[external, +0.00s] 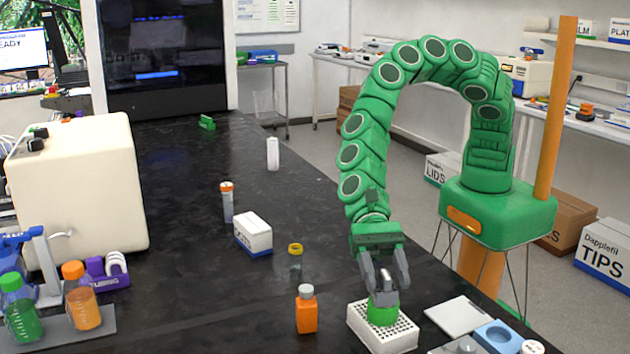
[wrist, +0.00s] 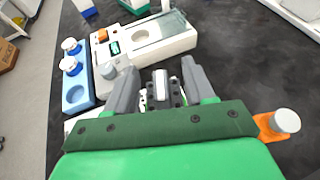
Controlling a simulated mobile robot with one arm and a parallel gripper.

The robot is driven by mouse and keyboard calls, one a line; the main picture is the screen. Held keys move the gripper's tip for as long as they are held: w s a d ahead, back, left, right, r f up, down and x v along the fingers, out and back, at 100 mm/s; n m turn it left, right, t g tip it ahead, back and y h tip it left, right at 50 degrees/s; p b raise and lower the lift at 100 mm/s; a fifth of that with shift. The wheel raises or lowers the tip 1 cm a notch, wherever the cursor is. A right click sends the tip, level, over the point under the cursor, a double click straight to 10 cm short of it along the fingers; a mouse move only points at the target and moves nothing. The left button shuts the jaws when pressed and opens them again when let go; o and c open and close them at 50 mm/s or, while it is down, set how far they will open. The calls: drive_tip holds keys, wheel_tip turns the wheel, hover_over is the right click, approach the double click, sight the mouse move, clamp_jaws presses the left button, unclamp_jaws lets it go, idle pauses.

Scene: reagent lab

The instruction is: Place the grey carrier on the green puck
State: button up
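The green puck (external: 382,314) sits on a white perforated rack (external: 384,340) at the front of the black bench. The grey carrier (external: 385,283) shows as a dark, shiny piece directly above the puck, between my fingers. It appears to rest on the puck, but a small gap cannot be ruled out. My gripper (external: 386,280) points down over it with its fingers spread on either side. In the wrist view, a dark piece with a pale cylinder (wrist: 160,77) shows between the fingers (wrist: 160,85), with space beside it. The puck is mostly hidden there.
An orange bottle (external: 306,312) stands close left of the rack. A white slab (external: 456,315) and a blue block (external: 498,336) lie to its right. A white box (external: 253,234) and several vials stand farther back.

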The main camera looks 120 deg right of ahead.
drive_tip(key=shift+d, duration=0.1)
drive_tip(key=v, duration=1.2)
idle(0.4)
